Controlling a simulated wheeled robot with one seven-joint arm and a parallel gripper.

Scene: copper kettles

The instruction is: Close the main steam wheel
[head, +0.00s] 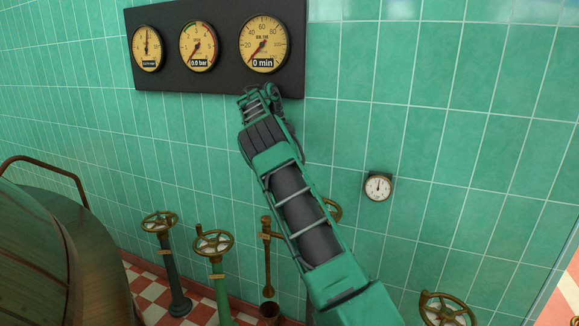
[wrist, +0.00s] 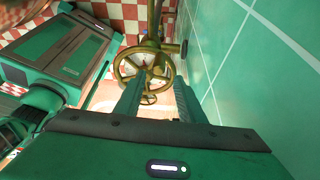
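Several brass handwheels show in the head view; I cannot tell by label which is the main steam wheel. One wheel (head: 158,222) tops a dark post at left, and another wheel (head: 212,243) tops a green post beside it. A third wheel (head: 335,210) is mostly hidden behind my arm. A fourth wheel (head: 447,309) is at the bottom right, cut by the frame edge. In the wrist view, a spoked brass wheel (wrist: 143,70) lies beyond the fingertips of my gripper (wrist: 157,90). The fingers are apart and empty, and appear clear of the wheel. In the head view my arm hides the fingers.
A dark gauge panel (head: 220,80) with three dials hangs on the tiled wall; two read 0.0 bar and 0 min. A small white dial (head: 378,187) is right of my arm. A large copper kettle (head: 50,250) stands left. The green wall (wrist: 250,80) is close on the wrist view's right.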

